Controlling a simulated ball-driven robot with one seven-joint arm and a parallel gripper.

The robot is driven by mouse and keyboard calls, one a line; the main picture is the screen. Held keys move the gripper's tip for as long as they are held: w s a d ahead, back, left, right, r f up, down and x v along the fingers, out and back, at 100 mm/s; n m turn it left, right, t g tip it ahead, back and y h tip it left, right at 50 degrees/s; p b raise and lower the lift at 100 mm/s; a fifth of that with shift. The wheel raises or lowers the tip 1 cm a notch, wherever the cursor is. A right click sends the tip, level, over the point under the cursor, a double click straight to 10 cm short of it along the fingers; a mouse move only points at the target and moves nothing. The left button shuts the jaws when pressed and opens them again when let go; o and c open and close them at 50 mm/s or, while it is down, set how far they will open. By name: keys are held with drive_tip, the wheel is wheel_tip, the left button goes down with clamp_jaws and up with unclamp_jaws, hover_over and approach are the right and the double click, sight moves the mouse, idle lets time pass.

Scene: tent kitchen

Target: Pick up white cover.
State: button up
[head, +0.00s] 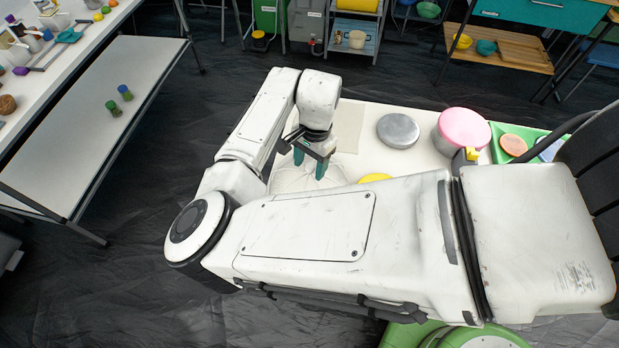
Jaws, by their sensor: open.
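A pale white cover (292,181) with fine radiating lines lies on the white table (400,105), partly hidden behind my arm. My gripper (309,165) points down right at the cover, its two teal fingers apart. The fingertips overlap the cover's upper part in this view. I cannot tell whether they touch it. Nothing shows between the fingers.
On the same table are a grey round lid (398,130), a pink-lidded pot (464,128), a yellow item (375,178) partly behind my arm and a green tray (496,156). A long side table (85,120) stands left. Dark floor lies between.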

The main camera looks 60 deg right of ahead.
clamp_jaws()
idle(0.3)
drive_tip(key=shift+r, duration=0.15)
idle(0.3)
